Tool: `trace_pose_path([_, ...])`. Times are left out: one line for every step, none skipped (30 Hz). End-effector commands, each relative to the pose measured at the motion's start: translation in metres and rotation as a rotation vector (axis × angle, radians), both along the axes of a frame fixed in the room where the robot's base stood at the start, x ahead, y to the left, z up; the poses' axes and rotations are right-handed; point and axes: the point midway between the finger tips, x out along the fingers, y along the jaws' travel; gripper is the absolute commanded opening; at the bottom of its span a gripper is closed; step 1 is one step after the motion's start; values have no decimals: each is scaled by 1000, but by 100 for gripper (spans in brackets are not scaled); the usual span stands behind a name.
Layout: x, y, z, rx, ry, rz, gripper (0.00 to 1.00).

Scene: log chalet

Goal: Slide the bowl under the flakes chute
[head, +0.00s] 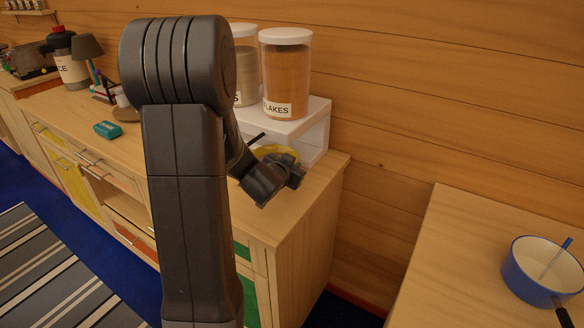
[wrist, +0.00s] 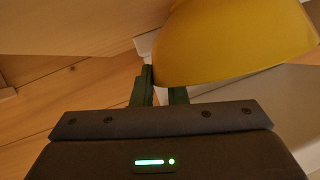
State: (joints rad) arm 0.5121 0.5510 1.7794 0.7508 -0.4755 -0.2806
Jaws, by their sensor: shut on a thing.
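A yellow bowl (head: 277,152) is on the counter at the white dispenser stand, below the flakes container (head: 286,75). My arm and gripper partly hide it in the head view. The flakes container is clear with a white lid and orange-brown contents, on top of the white stand (head: 315,128). The chute itself cannot be made out. In the wrist view the bowl (wrist: 235,40) fills the upper right, and its near edge lies between the dark green fingers of my gripper (wrist: 161,84). My gripper is shut on the bowl's edge.
A second container (head: 244,65) stands left of the flakes, partly behind my arm. A blue pot (head: 540,270) is on the separate right-hand surface, across a gap.

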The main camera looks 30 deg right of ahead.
Motion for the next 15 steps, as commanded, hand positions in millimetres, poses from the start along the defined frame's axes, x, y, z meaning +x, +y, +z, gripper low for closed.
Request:
trace_pose_path([0, 0, -2, 2, 2, 1, 0])
trace_pose_path([0, 0, -1, 1, 3, 2, 0])
trace_pose_path([0, 0, -1, 1, 3, 2, 0])
trace_pose_path([0, 0, -1, 2, 3, 3, 0])
trace_pose_path([0, 0, -1, 2, 3, 4, 0])
trace_pose_path([0, 0, -1, 2, 3, 4, 0])
trace_pose_path([0, 0, -1, 2, 3, 4, 0])
trace_pose_path([0, 0, -1, 2, 3, 4, 0])
trace_pose_path([0, 0, -1, 2, 3, 4, 0])
trace_pose_path([0, 0, -1, 2, 3, 4, 0])
trace_pose_path([0, 0, -1, 2, 3, 4, 0])
trace_pose_path([0, 0, -1, 2, 3, 4, 0])
trace_pose_path([0, 0, -1, 2, 3, 4, 15])
trace_pose_path([0, 0, -1, 2, 3, 4, 20])
trace_pose_path([0, 0, -1, 2, 3, 4, 28])
